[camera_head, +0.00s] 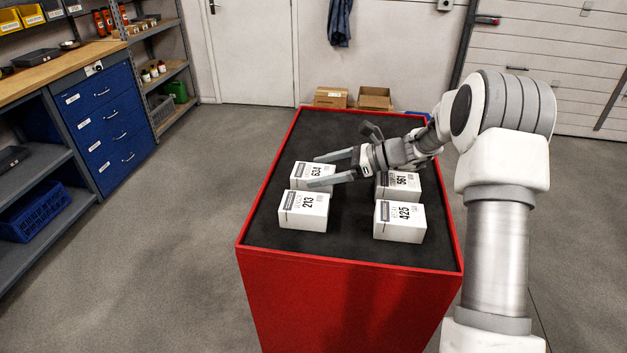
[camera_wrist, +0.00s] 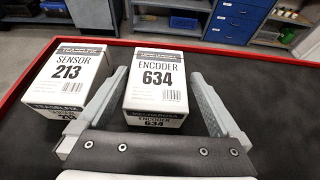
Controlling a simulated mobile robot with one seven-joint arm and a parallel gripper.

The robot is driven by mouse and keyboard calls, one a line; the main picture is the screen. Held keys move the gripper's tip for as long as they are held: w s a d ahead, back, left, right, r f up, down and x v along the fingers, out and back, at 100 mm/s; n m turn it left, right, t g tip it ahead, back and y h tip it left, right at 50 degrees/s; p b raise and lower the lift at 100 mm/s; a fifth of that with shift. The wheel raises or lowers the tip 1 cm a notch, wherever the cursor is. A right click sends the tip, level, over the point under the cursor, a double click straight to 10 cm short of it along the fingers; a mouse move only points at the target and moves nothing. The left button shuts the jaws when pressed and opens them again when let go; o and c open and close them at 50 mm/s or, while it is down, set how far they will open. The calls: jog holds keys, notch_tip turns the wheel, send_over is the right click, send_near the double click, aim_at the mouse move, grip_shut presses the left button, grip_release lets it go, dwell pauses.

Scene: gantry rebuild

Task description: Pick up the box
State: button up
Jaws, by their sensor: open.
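Several white labelled boxes stand on a black-topped red table. The encoder box 634 (camera_head: 314,174) is at the back left; in the wrist view the box 634 (camera_wrist: 157,85) sits between the fingers, with its near end close to the palm. My gripper (camera_head: 333,167) is open, its fingers reaching left around box 634; it also shows in the wrist view (camera_wrist: 158,97). I cannot tell whether either finger touches it. The sensor box 213 (camera_head: 304,210) stands in front of 634, and in the wrist view box 213 (camera_wrist: 70,77) is just left of the left finger.
Box 561 (camera_head: 399,184) stands below my wrist and box 425 (camera_head: 399,222) at the front right. The red table (camera_head: 350,262) has a raised rim. Its black top is bare right of box 634 in the wrist view. Blue drawers (camera_head: 108,118) stand far left.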

aim_at(302, 174)
jog(key=x, duration=0.5)
jog(key=shift+s+a, duration=0.1)
jog(key=shift+a, duration=0.05)
jog(key=c, duration=1.2)
jog(key=shift+c, duration=0.9)
jog(key=shift+r, duration=0.15)
